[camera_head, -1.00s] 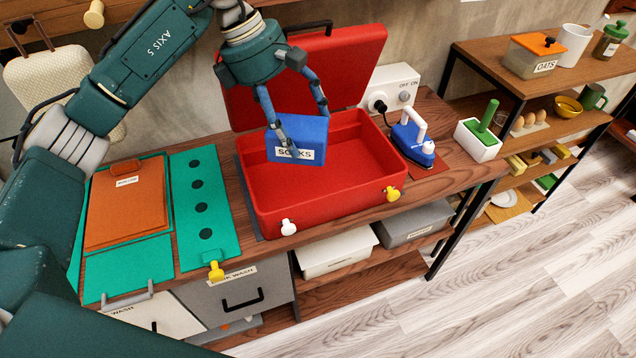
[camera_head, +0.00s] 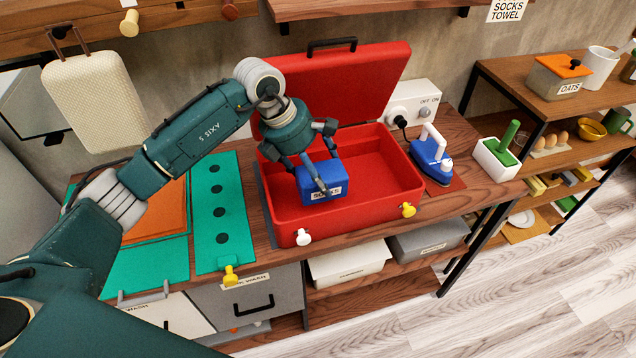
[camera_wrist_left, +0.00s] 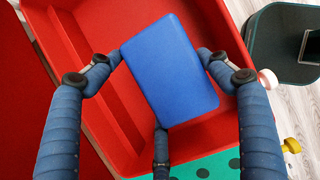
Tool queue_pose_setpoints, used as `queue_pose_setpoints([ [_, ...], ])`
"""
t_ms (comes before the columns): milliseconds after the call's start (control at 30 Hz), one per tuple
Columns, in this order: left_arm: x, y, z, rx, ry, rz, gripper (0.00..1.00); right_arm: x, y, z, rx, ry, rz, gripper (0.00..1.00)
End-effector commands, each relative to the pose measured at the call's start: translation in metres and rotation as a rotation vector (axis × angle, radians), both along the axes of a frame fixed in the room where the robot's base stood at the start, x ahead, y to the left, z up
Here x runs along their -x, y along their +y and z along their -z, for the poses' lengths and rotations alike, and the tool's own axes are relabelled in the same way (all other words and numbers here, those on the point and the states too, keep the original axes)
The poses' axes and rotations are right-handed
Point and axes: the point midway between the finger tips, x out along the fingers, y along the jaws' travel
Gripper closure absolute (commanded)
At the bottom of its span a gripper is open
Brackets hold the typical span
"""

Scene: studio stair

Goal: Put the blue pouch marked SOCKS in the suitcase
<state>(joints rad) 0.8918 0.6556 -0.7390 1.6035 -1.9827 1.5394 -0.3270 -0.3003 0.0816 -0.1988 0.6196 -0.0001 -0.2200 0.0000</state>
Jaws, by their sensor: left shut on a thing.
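The blue pouch (camera_head: 322,178) has a white label reading SOCKS on its front side. My left gripper (camera_head: 318,172) is shut on it and holds it inside the open red suitcase (camera_head: 385,193), towards the left half. I cannot tell whether the pouch touches the suitcase floor. In the left wrist view the pouch (camera_wrist_left: 170,70) sits between the fingers of my gripper (camera_wrist_left: 165,80), with the red suitcase (camera_wrist_left: 45,40) around and below it. The suitcase lid stands open at the back. My right gripper is not in view.
A blue iron (camera_head: 432,158) and a white socket box (camera_head: 413,102) stand right of the suitcase. A white holder with a green handle (camera_head: 497,158) is further right. A green mat with dark dots (camera_head: 222,215) lies to the left. Yellow and white latches (camera_head: 408,210) stick out in front.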

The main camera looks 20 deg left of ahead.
Motion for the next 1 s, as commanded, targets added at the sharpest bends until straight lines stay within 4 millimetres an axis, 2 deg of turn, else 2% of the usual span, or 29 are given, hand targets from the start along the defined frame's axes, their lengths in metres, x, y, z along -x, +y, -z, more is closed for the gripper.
queue_pose_setpoints([
  [267,0.0,-0.001,0.022,0.002,0.001,0.001,0.55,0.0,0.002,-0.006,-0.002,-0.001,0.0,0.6],
  [500,0.0,-0.001,0.055,0.002,0.001,0.0,0.55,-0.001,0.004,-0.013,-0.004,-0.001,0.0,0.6],
  [867,-0.001,0.0,0.062,0.002,-0.003,0.001,0.55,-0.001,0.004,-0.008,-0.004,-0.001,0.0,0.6],
  [900,0.0,0.0,0.06,0.001,-0.001,0.001,0.14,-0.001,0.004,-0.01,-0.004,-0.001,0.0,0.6],
  [967,0.0,0.0,0.06,0.001,-0.001,0.001,0.03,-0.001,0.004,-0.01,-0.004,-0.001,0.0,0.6],
  [1000,0.0,0.0,0.06,0.001,-0.001,0.001,0.03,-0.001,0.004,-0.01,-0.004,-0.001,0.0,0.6],
])
